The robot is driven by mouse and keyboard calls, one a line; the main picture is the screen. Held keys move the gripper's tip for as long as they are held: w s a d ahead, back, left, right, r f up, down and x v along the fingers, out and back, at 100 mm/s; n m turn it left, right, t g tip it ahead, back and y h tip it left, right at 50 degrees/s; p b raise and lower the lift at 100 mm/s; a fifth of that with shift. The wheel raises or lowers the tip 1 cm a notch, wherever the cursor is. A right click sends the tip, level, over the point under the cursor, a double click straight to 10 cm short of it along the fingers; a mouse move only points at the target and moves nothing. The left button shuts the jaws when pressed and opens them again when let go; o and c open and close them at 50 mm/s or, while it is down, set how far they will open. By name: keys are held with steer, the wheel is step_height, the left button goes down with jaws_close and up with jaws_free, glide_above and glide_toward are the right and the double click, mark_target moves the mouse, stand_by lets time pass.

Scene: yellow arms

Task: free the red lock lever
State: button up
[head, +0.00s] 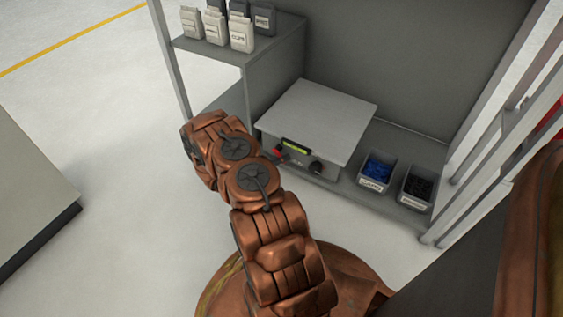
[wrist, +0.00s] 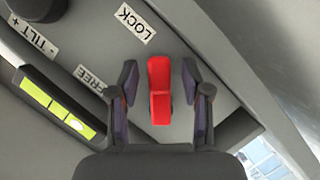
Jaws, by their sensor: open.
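The red lock lever (wrist: 159,90) is on the grey front panel of a box-shaped device. In the wrist view it points up the picture, towards the LOCK label (wrist: 134,23). The FREE label (wrist: 90,79) is to its left. My gripper (wrist: 162,80) is open, with one finger on each side of the lever and a gap on both sides. In the head view the lever (head: 279,153) shows as a small red spot on the device (head: 318,116), beside my arm. My gripper is hidden behind my arm there.
A green display (wrist: 56,102) and a dark knob (wrist: 38,8) near a TILT label are on the same panel. In the head view, bins of blue (head: 377,171) and black (head: 418,187) parts stand right of the device. Labelled containers (head: 242,33) stand on the upper left shelf.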

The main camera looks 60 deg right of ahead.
steer(key=shift+s+d, duration=0.1)
steer(key=shift+d, duration=0.2)
steer(key=shift+c, duration=0.4)
jaws_close()
